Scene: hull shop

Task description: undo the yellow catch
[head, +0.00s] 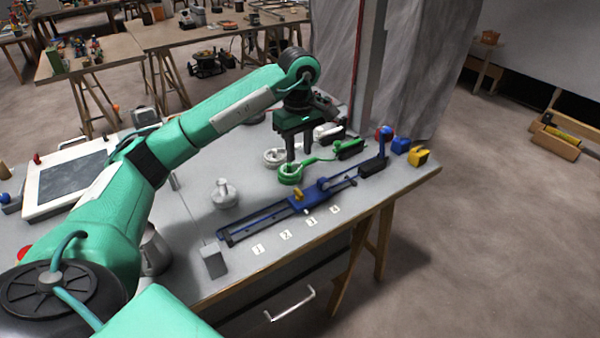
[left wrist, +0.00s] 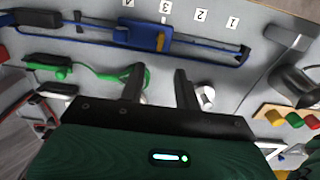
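The yellow catch (head: 299,195) is a small yellow piece on the blue carriage (head: 311,201) of a long blue rail (head: 262,221) on the bench. In the left wrist view the catch (left wrist: 161,41) stands out on the carriage, beyond my fingertips. My left gripper (head: 297,172) is open, pointing down behind the rail, apart from the catch. Its two fingers (left wrist: 159,72) show a gap with nothing gripped. A green looped cable (head: 290,174) lies by the fingertips; I cannot tell whether they touch it. My right gripper is in neither view.
Number cards (head: 285,234) lie along the rail's front. A green-handled piece (head: 348,146), a blue block (head: 401,145) and a yellow block (head: 419,156) are at the bench's right. A grey knobbed weight (head: 224,195) stands left of the rail. A grey curtain (head: 420,65) hangs behind.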

